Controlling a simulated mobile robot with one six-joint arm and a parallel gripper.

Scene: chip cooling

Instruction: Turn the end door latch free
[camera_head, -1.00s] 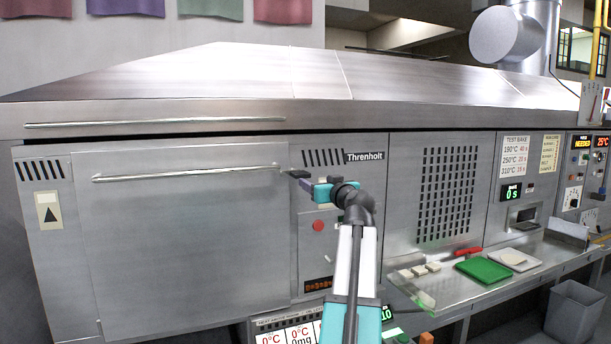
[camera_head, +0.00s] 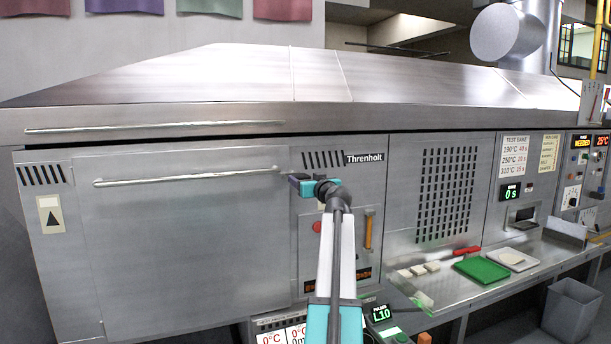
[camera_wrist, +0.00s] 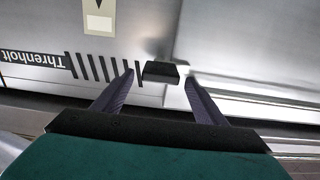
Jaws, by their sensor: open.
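The end door (camera_head: 190,240) is a large steel panel at the left of the oven front, with a long bar handle (camera_head: 185,177) along its top. The door latch is a small dark block (camera_wrist: 160,70) at the door's upper right edge, beside the slotted vents. My gripper (camera_head: 296,183) is at that edge in the head view, where it mostly hides the latch. In the wrist view my gripper (camera_wrist: 158,77) is open, with one finger on each side of the latch. Gaps show beside the latch, and I cannot tell if either finger touches it.
The sloping steel hood (camera_head: 250,75) overhangs the panel above my gripper. A vertical amber handle (camera_head: 369,230) is right of my arm. A shelf at the right holds a green tray (camera_head: 484,270) and a pale tray (camera_head: 513,260). A grey bin (camera_head: 575,310) stands on the floor.

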